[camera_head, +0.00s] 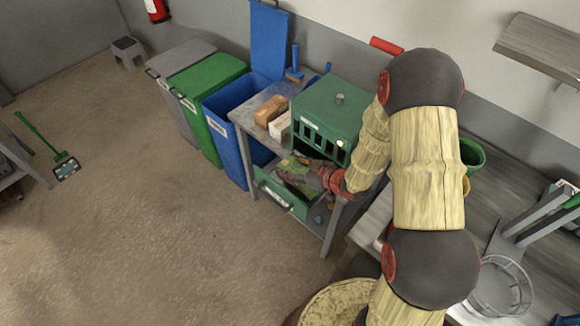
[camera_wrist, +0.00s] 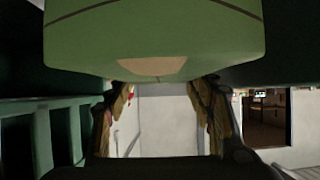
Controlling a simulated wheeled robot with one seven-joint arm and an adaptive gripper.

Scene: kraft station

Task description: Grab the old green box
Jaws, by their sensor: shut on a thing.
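A light green box (camera_wrist: 155,40) with rounded edges, a dark line and a tan patch fills the top of the wrist view, very close. My gripper (camera_wrist: 163,85) has a finger on each side below it and is shut on it; the exact contact is partly hidden. In the head view my gripper (camera_head: 322,180) is low at the open green drawer (camera_head: 282,196), in front of the dark green cabinet (camera_head: 325,112). There the held box is hard to tell from the cluttered greenish and brown things around the fingers.
A brown box (camera_head: 270,110) and a white box (camera_head: 280,126) sit left of the cabinet. Blue (camera_head: 228,110), green (camera_head: 206,80) and grey (camera_head: 176,65) bins stand further left. A grey worktop (camera_head: 510,180) lies right of my arm. The floor in front is clear.

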